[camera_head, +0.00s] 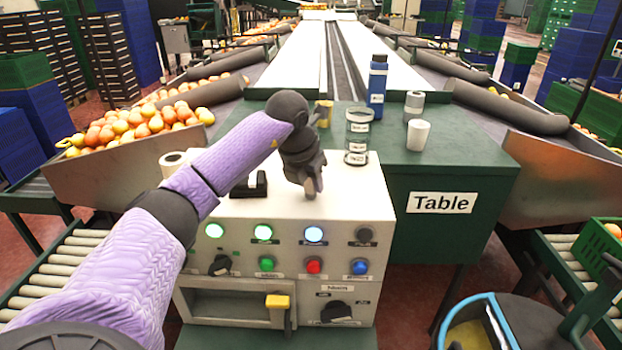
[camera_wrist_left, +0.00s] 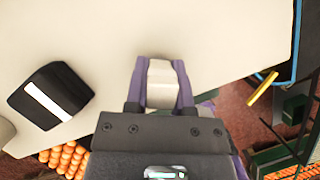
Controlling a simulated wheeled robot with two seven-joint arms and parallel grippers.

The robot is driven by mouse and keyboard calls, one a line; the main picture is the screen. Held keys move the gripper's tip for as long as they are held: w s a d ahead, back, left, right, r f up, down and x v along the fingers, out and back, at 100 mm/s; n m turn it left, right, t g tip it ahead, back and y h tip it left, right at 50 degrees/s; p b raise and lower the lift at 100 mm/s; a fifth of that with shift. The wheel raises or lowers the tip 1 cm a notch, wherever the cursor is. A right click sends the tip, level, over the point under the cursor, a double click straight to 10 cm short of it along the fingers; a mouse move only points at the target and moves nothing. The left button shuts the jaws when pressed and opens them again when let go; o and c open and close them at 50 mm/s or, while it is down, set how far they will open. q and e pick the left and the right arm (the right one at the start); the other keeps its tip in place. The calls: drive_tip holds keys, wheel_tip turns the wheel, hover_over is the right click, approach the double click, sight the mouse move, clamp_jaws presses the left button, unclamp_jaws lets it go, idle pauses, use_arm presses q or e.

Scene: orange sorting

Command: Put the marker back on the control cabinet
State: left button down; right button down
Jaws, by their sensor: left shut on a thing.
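The control cabinet (camera_head: 345,200) is a cream box with lit buttons and knobs on its front, in the middle of the head view. Its pale top (camera_wrist_left: 110,35) fills much of the left wrist view. My left gripper (camera_head: 312,188) is over the cabinet top, near its front edge. In the left wrist view its purple fingers (camera_wrist_left: 162,82) are shut on a whitish piece (camera_wrist_left: 160,72), which seems to be the marker. In the head view the gripper hides this piece. I cannot tell whether it touches the cabinet top. My right gripper is not in view.
A black block (camera_head: 249,186) sits left of the gripper on the cabinet, also in the left wrist view (camera_wrist_left: 50,98). A white roll (camera_head: 173,163) and a glass jar (camera_head: 357,136) stand nearby. A blue bottle (camera_head: 377,85) and white cup (camera_head: 418,135) stand on the green table (camera_head: 470,160).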

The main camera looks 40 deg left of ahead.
use_arm(q)
drive_tip(key=shift+f, duration=0.1)
unclamp_jaws()
idle(0.4)
wheel_tip(320, 180, up, 2)
drive_tip(key=shift+r+p, duration=0.1)
drive_tip(key=shift+p, duration=0.9)
wheel_tip(320, 180, up, 3)
drive_tip(key=p, duration=0.2)
drive_tip(key=shift+p, duration=0.4)
wheel_tip(320, 180, up, 3)
drive_tip(key=p, duration=0.3)
